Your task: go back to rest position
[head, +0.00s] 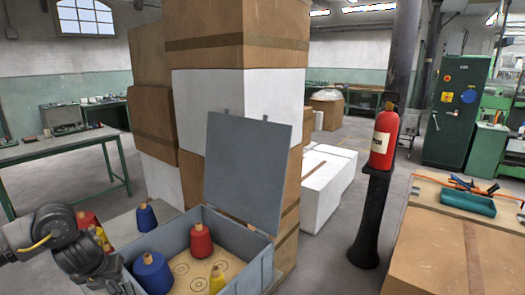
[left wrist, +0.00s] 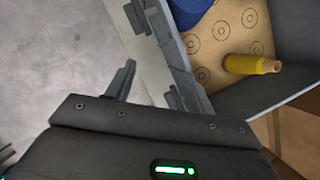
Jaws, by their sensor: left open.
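My left arm comes in from the left in the head view, with its gripper (head: 112,280) low beside the left wall of the grey box (head: 262,268). In the left wrist view the two fingers of this gripper (left wrist: 147,88) stand apart with nothing between them, close to the box wall. My right gripper is in neither view.
Stacked cartons (head: 235,45) rise behind. A fire extinguisher (head: 384,138) is right.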

